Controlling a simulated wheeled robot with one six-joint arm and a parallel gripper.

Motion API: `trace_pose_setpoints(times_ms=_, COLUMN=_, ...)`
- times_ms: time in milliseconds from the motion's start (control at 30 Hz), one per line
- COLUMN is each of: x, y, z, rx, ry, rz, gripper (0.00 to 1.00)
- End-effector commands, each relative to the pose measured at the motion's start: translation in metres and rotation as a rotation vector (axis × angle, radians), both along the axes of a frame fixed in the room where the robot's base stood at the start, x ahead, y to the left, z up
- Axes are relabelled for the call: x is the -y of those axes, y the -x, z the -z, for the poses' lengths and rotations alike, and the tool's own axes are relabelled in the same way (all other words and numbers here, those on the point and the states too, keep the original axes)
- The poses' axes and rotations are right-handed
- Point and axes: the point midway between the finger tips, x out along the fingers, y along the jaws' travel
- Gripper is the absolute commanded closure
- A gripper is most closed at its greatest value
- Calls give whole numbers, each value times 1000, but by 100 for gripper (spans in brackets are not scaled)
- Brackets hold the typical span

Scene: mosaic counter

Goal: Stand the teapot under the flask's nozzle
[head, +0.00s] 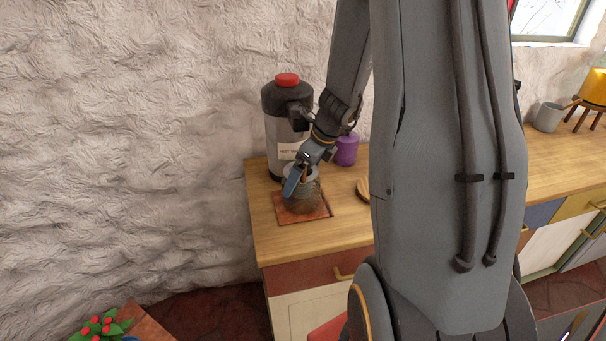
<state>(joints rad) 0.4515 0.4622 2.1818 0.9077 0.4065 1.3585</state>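The flask (278,129) stands against the wall at the counter's left end. It is grey with a dark top, a red cap and a pale label. Its dark nozzle (297,114) points right, and my arm partly covers that area. A grey-brown pot, apparently the teapot (303,200), stands upright on a reddish square mat (287,215) in front of the flask. My gripper (296,180) is at the teapot's upper rim, with one blue finger across its left side. The other finger is hidden, so I cannot tell whether it grips the pot.
A purple canister (347,151) stands right of the flask, behind my gripper. A round wooden piece (363,188) lies right of the mat, partly behind my arm. Further right are a grey cup (548,117) and a golden vessel (594,87) on a stand. The counter's front left is clear.

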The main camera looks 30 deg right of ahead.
Motion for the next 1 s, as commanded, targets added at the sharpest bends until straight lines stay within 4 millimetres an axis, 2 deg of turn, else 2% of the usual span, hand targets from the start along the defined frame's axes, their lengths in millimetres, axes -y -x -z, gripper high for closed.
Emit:
trace_pose_setpoints(times_ms=67, x=-2, y=6, z=-1, rx=-13, ry=-4, rz=-3, gripper=0)
trace_pose_setpoints(times_ms=167, x=2, y=9, z=-16, rx=-8, ry=-2, rz=-3, gripper=0)
trace_pose_setpoints(times_ms=400, x=11, y=23, z=-62, rx=-2, ry=1, rz=-2, gripper=0)
trace_pose_setpoints(times_ms=600, x=17, y=34, z=-93, rx=-2, ry=0, rz=-2, gripper=0)
trace_pose_setpoints(times_ms=800, x=21, y=40, z=-110, rx=-2, ry=0, rz=-2, gripper=0)
trace_pose_setpoints(times_ms=1000, x=21, y=42, z=-114, rx=-4, ry=-2, rz=-2, gripper=0)
